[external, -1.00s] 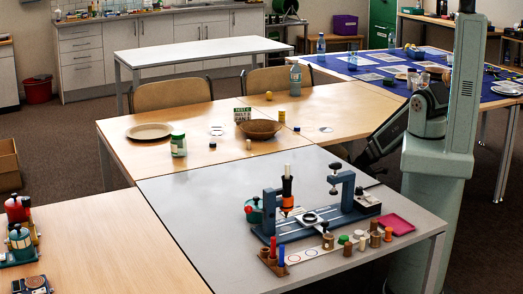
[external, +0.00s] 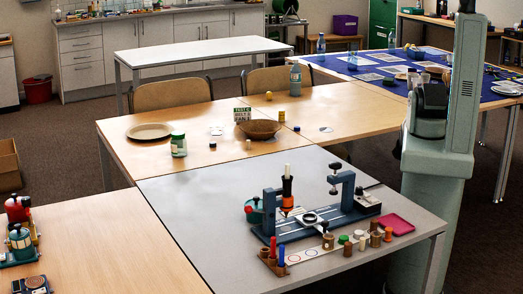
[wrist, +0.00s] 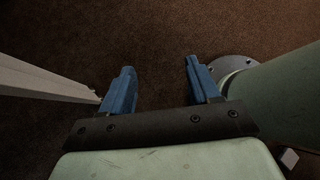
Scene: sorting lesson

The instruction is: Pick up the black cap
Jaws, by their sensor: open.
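A small dark piece that looks like the black cap (external: 212,145) lies on the wooden table, to the right of a jar with a green lid (external: 179,145). It is too small to tell for sure. My gripper (wrist: 160,66) shows in the wrist view with its two blue fingers apart and nothing between them. It points down over the brown carpet, between a pale table leg and my green column base. In the external view my arm is folded against the column, and the gripper itself is mostly hidden. The cap is not in the wrist view.
A brown bowl (external: 259,129), a green-and-white sign (external: 242,115) and a plate (external: 150,131) stand on the wooden table. The nearer grey table (external: 200,205) holds a blue fixture (external: 325,222), several pegs and a pink tray (external: 395,224). Its left part is clear.

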